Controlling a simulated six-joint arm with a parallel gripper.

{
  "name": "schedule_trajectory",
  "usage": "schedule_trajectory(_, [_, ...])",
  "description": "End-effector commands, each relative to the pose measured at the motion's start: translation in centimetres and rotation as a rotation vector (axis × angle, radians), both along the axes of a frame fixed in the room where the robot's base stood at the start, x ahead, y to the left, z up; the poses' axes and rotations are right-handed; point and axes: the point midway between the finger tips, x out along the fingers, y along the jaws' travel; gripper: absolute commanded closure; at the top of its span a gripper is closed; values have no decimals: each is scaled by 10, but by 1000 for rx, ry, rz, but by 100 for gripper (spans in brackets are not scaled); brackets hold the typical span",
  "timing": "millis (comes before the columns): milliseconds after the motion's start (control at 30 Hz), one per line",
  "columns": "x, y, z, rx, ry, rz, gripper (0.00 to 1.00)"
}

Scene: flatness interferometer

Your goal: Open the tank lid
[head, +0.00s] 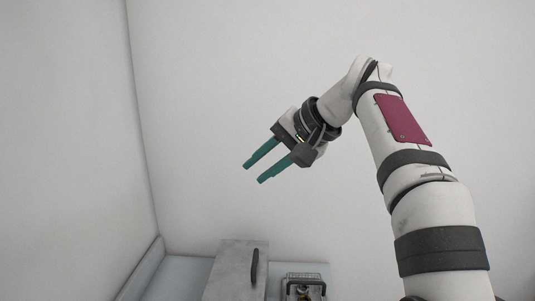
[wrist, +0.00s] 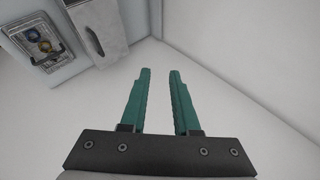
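A grey metal box with a flat top (head: 232,270) stands at the bottom of the head view and bears a dark bar handle (head: 255,266). I take its top for the tank lid; it looks shut. The box also shows at the top of the wrist view (wrist: 112,24), with its handle (wrist: 95,42). My gripper (head: 253,174) has two green fingers, held well above the box and apart from it. In the wrist view the fingers (wrist: 160,70) are spread, with nothing between them.
A smaller device with a dark handle and round parts (head: 303,288) stands just right of the box; it also shows at the wrist view's upper left (wrist: 42,42). White walls (head: 180,120) rise behind and at the left. The space around my gripper is clear.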

Motion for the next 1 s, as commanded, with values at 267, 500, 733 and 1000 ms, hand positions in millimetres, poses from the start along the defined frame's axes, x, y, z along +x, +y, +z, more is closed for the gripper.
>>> schedule_trajectory(267, [-160,-58,-130,-254,305,-144,70])
schedule_trajectory(500, [-310,-97,-250,-450,490,-165,70])
schedule_trajectory(733, [-335,-111,-289,-539,461,-85,70])
schedule_trajectory(1000, [-143,-107,-320,-1033,-455,684,70])
